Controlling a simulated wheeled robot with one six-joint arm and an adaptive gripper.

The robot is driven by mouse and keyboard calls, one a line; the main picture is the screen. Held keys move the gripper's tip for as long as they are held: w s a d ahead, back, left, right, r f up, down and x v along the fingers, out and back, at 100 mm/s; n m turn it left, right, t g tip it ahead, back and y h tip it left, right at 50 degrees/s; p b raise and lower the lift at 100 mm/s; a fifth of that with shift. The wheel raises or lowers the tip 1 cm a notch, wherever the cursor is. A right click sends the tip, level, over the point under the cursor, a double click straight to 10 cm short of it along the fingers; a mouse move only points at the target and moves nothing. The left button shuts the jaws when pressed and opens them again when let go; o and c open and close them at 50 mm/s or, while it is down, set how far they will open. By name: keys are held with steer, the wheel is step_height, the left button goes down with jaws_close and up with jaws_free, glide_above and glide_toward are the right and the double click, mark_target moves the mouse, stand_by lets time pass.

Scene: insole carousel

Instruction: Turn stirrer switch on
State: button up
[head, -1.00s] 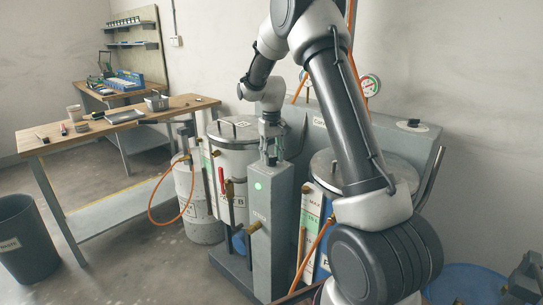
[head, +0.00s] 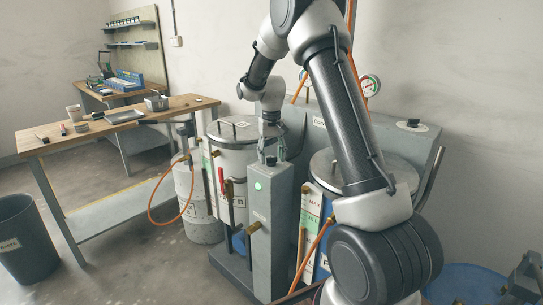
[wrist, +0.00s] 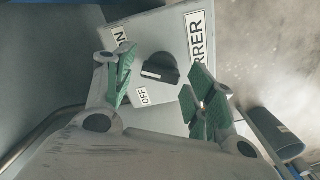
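The stirrer switch is a black round knob (wrist: 159,69) with a pale pointer mark, on a grey panel (wrist: 186,32) lettered "…RRER". The pointer faces left in the wrist view, between the partly cut "ON" label (wrist: 119,36) and the "OFF" label (wrist: 142,97); I cannot tell which it is set to. My gripper (wrist: 163,92) is open, its green-padded fingers on either side of the knob with gaps, not visibly touching it. In the head view my gripper (head: 271,153) is just above the top of the grey post (head: 265,215), which has a lit green lamp (head: 258,186).
A white drum (head: 237,160) stands left of the post, and a blue-banded drum is partly hidden behind my arm. Orange hoses and brass valves hang close by. A wooden workbench (head: 160,112) and a waste bin (head: 25,240) stand at the left.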

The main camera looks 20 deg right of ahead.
step_height(320, 180, up, 12)
stand_by(0.7)
stand_by(0.4)
steer(key=s+a+r+n+t, duration=0.1)
steer(key=s+r+t, duration=0.1)
steer(key=s, duration=1.6)
steer(key=s+a+r+t, duration=0.1)
steer(key=s+r+t, duration=0.1)
steer(key=s, duration=1.7)
steer(key=shift+a+r+n, duration=0.15)
steer(key=shift+r+n, duration=0.25)
steer(key=shift+r, duration=0.5)
steer(key=shift+s, duration=0.1)
